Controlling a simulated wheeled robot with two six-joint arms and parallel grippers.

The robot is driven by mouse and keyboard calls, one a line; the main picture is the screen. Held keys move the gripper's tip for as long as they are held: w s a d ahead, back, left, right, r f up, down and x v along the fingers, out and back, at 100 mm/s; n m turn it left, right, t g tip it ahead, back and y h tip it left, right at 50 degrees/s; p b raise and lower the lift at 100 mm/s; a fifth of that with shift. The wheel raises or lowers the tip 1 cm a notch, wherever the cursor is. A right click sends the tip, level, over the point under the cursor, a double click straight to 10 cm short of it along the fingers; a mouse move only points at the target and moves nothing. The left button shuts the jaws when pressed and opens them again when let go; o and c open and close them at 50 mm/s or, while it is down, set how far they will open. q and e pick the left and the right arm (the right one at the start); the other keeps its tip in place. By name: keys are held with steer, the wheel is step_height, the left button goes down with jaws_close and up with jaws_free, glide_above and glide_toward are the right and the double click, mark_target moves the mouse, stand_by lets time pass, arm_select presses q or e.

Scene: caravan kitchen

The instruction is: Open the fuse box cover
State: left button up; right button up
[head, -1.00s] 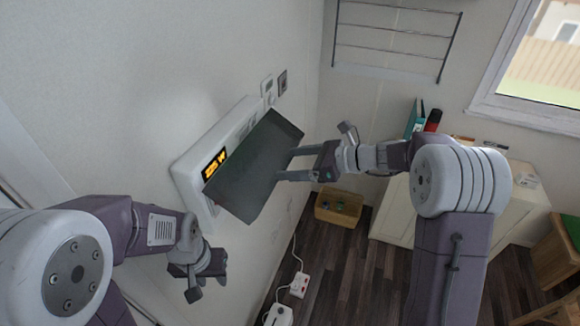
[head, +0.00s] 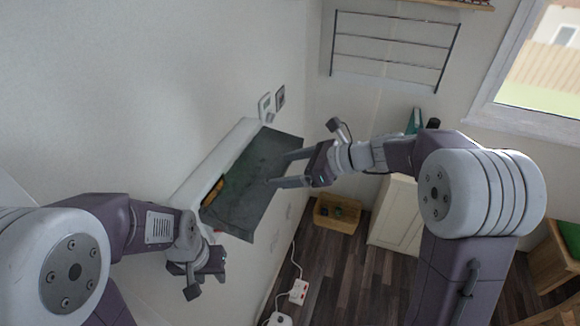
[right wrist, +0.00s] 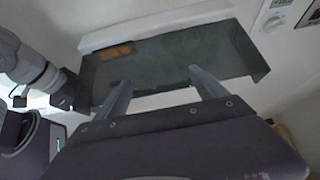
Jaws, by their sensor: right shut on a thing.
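The fuse box (head: 217,158) is a long white housing on the wall, left of centre in the head view. Its dark, see-through cover (head: 258,175) stands out from the housing at an angle. The amber display (head: 212,191) shows at the housing's near end; in the right wrist view it (right wrist: 117,51) shows through the cover (right wrist: 165,62). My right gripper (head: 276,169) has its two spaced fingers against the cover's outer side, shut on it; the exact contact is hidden. My left gripper (head: 204,283) hangs below the housing's near end, apart from the cover; its jaw opening is unclear.
Small wall controls (head: 272,102) sit just beyond the housing. A wire rack (head: 390,52) hangs on the far wall. On the floor are a wooden box (head: 337,212) and a white power strip (head: 299,291). A pale cabinet (head: 396,215) stands behind my right arm.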

steer(key=shift+f, duration=0.15)
steer(key=o, duration=2)
steer(key=shift+a, duration=0.1)
steer(key=shift+w+a, duration=0.15)
steer(key=shift+a, duration=0.1)
steer(key=shift+d, duration=0.35)
arm_select(q)
steer(key=shift+w+a+f+b, duration=0.1)
steer(key=shift+a+f+b, duration=0.05)
steer(key=shift+f+b, duration=0.45)
steer(key=shift+a+f+b, duration=0.1)
steer(key=shift+f+b, duration=0.4)
steer(key=shift+f, duration=0.1)
arm_select(e)
steer(key=v, duration=0.8)
steer(key=shift+r, duration=0.3)
